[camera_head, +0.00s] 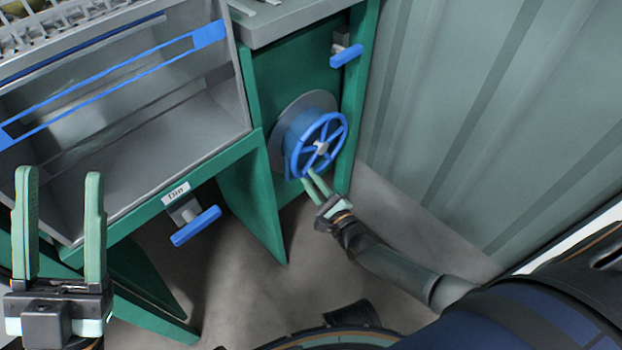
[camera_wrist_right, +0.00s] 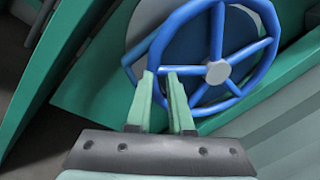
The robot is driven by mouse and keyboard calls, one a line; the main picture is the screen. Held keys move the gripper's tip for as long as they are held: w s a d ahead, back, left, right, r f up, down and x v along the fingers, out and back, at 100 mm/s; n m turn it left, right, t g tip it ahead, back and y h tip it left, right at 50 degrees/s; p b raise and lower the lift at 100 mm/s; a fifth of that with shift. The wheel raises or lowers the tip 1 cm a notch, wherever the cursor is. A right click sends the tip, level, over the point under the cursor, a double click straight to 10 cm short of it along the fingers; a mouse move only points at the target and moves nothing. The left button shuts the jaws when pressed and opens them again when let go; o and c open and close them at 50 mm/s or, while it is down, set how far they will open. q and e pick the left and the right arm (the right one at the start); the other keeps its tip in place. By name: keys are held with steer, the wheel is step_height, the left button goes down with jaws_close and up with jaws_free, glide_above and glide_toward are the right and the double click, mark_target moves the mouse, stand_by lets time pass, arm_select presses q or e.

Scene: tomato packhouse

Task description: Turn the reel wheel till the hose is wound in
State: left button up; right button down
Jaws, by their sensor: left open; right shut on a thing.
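The blue spoked reel wheel (camera_head: 321,147) sits on a green panel in the head view, in front of a blue drum (camera_head: 293,131) with a grey disc behind. The wheel also fills the upper middle of the right wrist view (camera_wrist_right: 217,72). My right gripper (camera_head: 309,176) is shut on the wheel's rim at its lower left side; in the right wrist view its fingertips (camera_wrist_right: 160,74) are at the rim, left of the hub. My left gripper (camera_head: 59,173) is open and empty at the far left, away from the wheel. I cannot make out a loose length of hose.
A grey bin with blue strips (camera_head: 120,80) stands upper left. A blue handle (camera_head: 195,226) sits below it beside a small label, and another blue handle (camera_head: 346,55) is above the wheel. A ribbed grey-green wall (camera_head: 490,110) closes off the right. Bare floor (camera_head: 235,270) shows below.

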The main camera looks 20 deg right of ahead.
steer(key=shift+s+f, duration=0.1)
steer(key=c, duration=0.8)
jaws_free()
steer(key=s+d+p, duration=0.1)
steer(key=s, duration=0.6)
steer(key=shift+s+f+p, duration=0.15)
steer(key=shift+p, duration=0.25)
